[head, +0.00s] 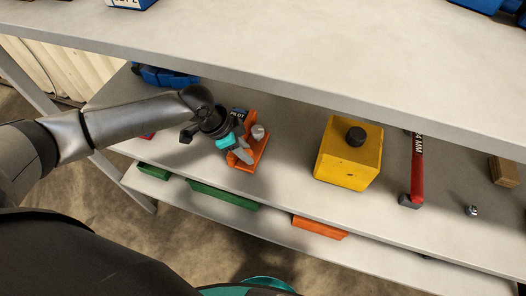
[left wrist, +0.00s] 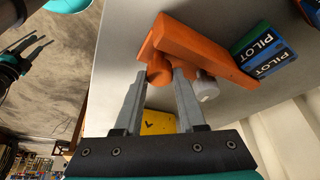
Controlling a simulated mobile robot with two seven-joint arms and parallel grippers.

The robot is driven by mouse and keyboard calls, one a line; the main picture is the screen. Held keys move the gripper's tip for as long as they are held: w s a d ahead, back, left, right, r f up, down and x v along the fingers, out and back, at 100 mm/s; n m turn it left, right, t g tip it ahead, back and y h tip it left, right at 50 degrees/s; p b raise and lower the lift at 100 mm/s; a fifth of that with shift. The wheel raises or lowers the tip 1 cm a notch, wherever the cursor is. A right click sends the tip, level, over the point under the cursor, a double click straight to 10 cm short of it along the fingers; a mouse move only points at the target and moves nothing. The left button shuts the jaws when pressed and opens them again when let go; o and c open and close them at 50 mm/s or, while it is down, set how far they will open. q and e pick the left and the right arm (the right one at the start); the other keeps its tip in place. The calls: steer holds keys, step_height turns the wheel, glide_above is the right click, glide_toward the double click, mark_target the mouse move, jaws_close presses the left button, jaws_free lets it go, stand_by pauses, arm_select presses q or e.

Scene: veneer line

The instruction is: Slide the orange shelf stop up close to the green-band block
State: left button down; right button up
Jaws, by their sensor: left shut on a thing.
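The orange shelf stop (head: 252,145) stands on the middle shelf, an upright plate on a flat foot with a grey knob (head: 258,131). My left gripper (head: 243,152) is at its near-left side, fingers shut on a small orange part of the stop. In the left wrist view the fingers (left wrist: 160,80) hold this part beside the stop's plate (left wrist: 205,50). A dark block lettered PILOT (left wrist: 268,50), with blue and some green on it, sits just beyond the stop; it also shows in the head view (head: 239,113). Whether they touch is unclear.
A yellow block with a black knob (head: 346,160) and a red-handled tool (head: 417,165) stand to the right. A blue item (head: 165,77) lies behind on the left. The upper shelf (head: 300,45) overhangs. Shelf is bare between stop and yellow block.

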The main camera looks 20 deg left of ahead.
arm_select(q)
steer(key=a, duration=0.3)
steer(key=shift+a, duration=0.25)
steer(key=c, duration=0.5)
jaws_free()
steer(key=shift+d, duration=0.1)
steer(key=s+a+r, duration=0.2)
steer(key=s+a, duration=0.1)
steer(key=a, duration=0.3)
steer(key=s+a+r, duration=0.2)
steer(key=s+a, duration=0.2)
steer(key=a, duration=0.2)
steer(key=shift+s+r, duration=0.15)
steer(key=shift+r, duration=0.15)
